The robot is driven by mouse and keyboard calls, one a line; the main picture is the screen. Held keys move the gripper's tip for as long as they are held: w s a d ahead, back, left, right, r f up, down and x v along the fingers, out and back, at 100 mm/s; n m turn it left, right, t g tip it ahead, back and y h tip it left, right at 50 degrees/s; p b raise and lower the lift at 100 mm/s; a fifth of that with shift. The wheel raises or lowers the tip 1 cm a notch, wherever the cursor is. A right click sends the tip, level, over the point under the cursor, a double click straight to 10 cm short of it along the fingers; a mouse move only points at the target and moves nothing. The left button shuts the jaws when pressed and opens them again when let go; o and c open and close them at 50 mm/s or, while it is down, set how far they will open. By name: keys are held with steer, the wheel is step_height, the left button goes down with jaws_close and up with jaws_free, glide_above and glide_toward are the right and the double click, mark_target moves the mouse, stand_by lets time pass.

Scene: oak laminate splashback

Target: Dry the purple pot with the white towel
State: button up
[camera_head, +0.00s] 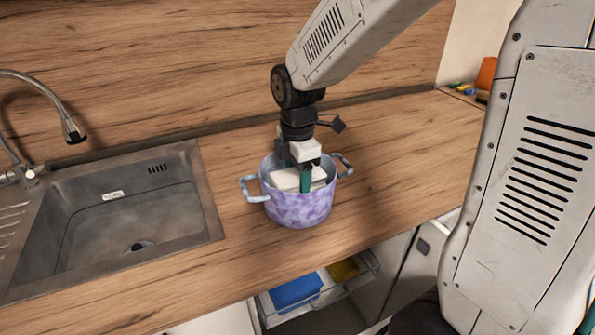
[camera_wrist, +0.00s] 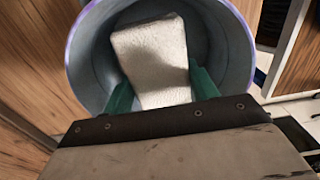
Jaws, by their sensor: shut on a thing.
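The purple pot (camera_head: 298,210) stands upright on the wooden counter, right of the sink, with a grey-blue handle on each side. In the wrist view its grey inner wall (camera_wrist: 226,50) surrounds the towel. The white towel (camera_head: 290,180) is a folded block inside the pot's opening, and it also shows in the wrist view (camera_wrist: 152,55). My gripper (camera_head: 305,178) points down into the pot, its green fingers shut on the towel. In the wrist view the fingers (camera_wrist: 160,92) lie on either side of the towel. Whether the towel touches the pot wall is unclear.
The steel sink (camera_head: 130,215) with a tap (camera_head: 72,130) lies to the left. Below the counter, an open drawer (camera_head: 320,295) holds a blue item (camera_head: 296,290) and a yellow item (camera_head: 343,270). Small objects and an orange item (camera_head: 486,73) stand at the back right. The counter (camera_head: 410,150) right of the pot is clear.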

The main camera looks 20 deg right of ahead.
steer(key=shift+f, duration=2.4)
steer(key=shift+s, duration=0.15)
